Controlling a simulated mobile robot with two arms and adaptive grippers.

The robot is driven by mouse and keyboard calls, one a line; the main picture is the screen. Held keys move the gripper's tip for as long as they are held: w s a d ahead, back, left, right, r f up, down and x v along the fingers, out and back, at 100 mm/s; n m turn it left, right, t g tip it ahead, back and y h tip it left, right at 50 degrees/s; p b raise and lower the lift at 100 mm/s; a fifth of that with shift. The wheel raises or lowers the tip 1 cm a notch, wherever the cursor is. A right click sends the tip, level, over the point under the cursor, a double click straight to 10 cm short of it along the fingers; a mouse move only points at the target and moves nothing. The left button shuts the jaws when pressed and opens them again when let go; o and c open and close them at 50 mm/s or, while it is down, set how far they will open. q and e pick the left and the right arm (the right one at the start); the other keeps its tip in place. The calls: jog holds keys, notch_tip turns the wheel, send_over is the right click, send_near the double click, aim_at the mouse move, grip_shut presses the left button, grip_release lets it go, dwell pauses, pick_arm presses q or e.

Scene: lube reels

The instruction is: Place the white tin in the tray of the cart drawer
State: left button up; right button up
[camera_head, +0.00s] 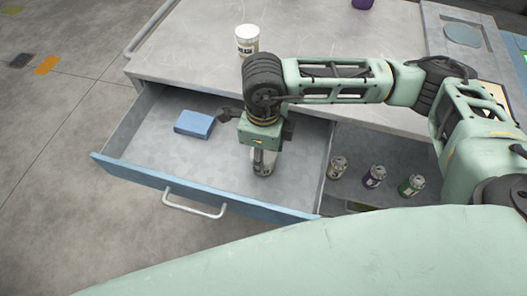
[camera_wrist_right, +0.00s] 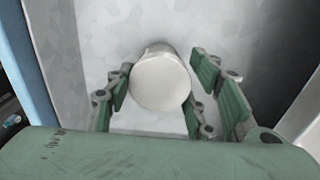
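My right gripper (camera_head: 264,163) points down into the open cart drawer. In the right wrist view, a white tin (camera_wrist_right: 160,82) with a plain round face sits between the green finger pads, which meet its edges on both sides. The fingers appear shut on it. In the head view the gripper mostly hides this tin, low over the drawer floor (camera_head: 215,165); I cannot tell whether it touches the floor. A larger white tub (camera_head: 247,40) with a dark label stands on the cart top. My left gripper is not in view.
A blue block (camera_head: 194,124) lies in the drawer, left of the gripper. The blue drawer front (camera_head: 140,177) has a handle (camera_head: 195,208).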

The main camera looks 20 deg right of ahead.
jog(key=o, duration=0.4)
jog(key=shift+c, duration=0.2)
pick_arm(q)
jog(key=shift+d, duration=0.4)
pick_arm(e)
jog(key=shift+o, duration=0.4)
jog(key=shift+r, duration=0.1)
jog(key=shift+r+p, duration=0.15)
jog(key=shift+p, duration=0.15)
jog(key=shift+r, duration=0.35)
pick_arm(q)
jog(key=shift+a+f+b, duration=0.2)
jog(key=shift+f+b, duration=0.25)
jog(key=shift+b, duration=0.3)
pick_arm(e)
notch_tip(320, 180, up, 11)
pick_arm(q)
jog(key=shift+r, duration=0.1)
pick_arm(e)
jog(key=shift+r, duration=0.2)
